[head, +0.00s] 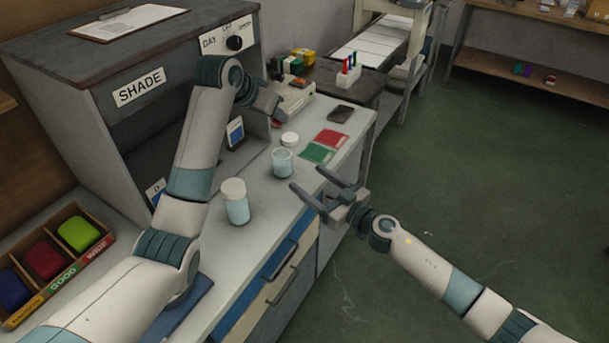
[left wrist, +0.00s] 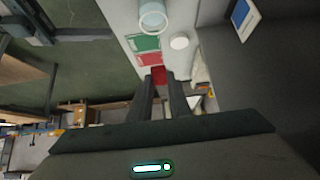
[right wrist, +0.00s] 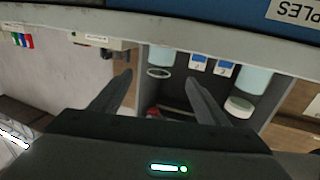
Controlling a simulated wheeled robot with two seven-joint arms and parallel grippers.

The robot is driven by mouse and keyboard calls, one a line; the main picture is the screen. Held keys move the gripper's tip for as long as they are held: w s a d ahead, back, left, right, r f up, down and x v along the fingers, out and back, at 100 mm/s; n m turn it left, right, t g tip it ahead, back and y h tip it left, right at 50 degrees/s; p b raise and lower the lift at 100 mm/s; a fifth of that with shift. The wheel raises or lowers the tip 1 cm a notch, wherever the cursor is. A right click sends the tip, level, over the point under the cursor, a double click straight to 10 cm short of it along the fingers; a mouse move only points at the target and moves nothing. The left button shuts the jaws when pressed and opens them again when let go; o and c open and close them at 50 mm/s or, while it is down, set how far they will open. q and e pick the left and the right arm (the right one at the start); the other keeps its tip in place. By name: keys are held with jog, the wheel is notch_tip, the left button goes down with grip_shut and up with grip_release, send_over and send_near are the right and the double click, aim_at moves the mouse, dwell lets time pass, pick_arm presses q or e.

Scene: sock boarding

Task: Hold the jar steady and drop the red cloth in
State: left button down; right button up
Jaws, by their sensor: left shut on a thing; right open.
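An open glass jar with pale blue contents (head: 282,163) stands upright on the bench; it also shows in the left wrist view (left wrist: 152,18) and the right wrist view (right wrist: 161,56). My left gripper (head: 278,113) is beyond the jar, shut on a small red cloth (left wrist: 158,75), which shows between its fingertips in the left wrist view. My right gripper (head: 306,178) is open and empty at the bench's front edge. Its fingers point toward the open jar, without visible contact.
A second jar with a white lid (head: 236,205) stands left of the open jar. A loose white lid (head: 290,139), a red patch (head: 331,138) and a green patch (head: 317,153) lie behind it. A wooden tray (head: 62,262) holds coloured cloths at left.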

jog(key=shift+x, duration=5.95)
jog(key=shift+c, duration=0.6)
jog(key=c, duration=1.1)
pick_arm(q)
send_near(286, 145)
jog(key=shift+x, duration=2.05)
jog(key=c, duration=1.6)
grip_release()
jog(key=shift+o, duration=0.2)
jog(key=shift+r, duration=0.1)
jog(key=shift+a, duration=0.1)
